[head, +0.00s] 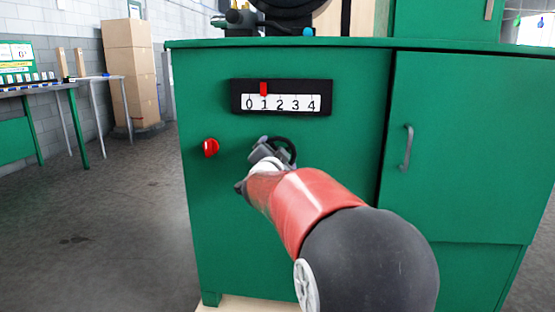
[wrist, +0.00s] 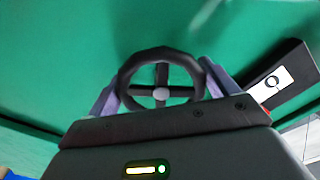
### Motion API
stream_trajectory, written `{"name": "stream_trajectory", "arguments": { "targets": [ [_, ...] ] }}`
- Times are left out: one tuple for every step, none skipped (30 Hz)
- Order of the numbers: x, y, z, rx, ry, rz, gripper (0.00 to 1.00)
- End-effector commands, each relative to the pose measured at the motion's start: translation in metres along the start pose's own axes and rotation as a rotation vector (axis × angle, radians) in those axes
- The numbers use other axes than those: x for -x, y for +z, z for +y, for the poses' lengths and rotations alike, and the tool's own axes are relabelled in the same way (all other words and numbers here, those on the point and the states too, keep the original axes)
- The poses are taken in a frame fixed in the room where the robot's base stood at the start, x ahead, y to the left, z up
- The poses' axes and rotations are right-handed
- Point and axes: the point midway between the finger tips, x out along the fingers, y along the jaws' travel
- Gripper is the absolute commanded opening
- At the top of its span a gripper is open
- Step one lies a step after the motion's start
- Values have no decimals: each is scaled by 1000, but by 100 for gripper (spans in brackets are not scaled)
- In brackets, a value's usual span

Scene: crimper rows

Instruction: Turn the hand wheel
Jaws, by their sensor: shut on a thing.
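The black hand wheel (head: 287,146) is on the front of the green cabinet, below a number scale and partly hidden by my gripper. In the wrist view the wheel (wrist: 126,72) shows nearly face-on, with crossed spokes and a grey hub. My gripper (head: 268,152) is at the wheel. In the wrist view its two fingers lie on the left and right sides of the rim, and it is shut on the wheel. The scale (head: 281,104) reads 0 to 4, and its red pointer (head: 263,89) stands at 1.
A red knob (head: 210,147) sits left of the wheel. A cabinet door with a grey handle (head: 407,147) is to the right. The green cabinet (head: 230,220) fills the front. Boxes (head: 130,70) and a table stand at the far left, with open floor before them.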

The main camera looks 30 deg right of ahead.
Motion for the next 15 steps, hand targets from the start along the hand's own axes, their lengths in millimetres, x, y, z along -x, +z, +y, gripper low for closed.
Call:
{"name": "stream_trajectory", "arguments": {
  "targets": [
    [0, 1, 1, -12, 0, -2, 63],
    [0, 1, 0, -18, 0, -2, 63],
    [0, 1, 0, -25, 0, -2, 63],
    [0, 1, 0, -29, 0, -2, 63],
    [0, 1, 0, -32, 0, -2, 63],
    [0, 1, 0, -36, 1, -2, 63],
    [0, 1, 0, -37, 1, -2, 63],
    [0, 1, 0, -38, 1, -2, 63],
    [0, 1, 0, -39, 1, -2, 63],
    [0, 1, 0, -40, 1, -2, 63],
    [0, 1, 0, -40, 1, -2, 63],
    [0, 1, 0, -40, 1, -2, 63],
    [0, 1, 0, -40, 1, -2, 63],
    [0, 1, 0, -40, 1, -2, 63],
    [0, 1, 0, -39, 1, -2, 63]
  ]
}}
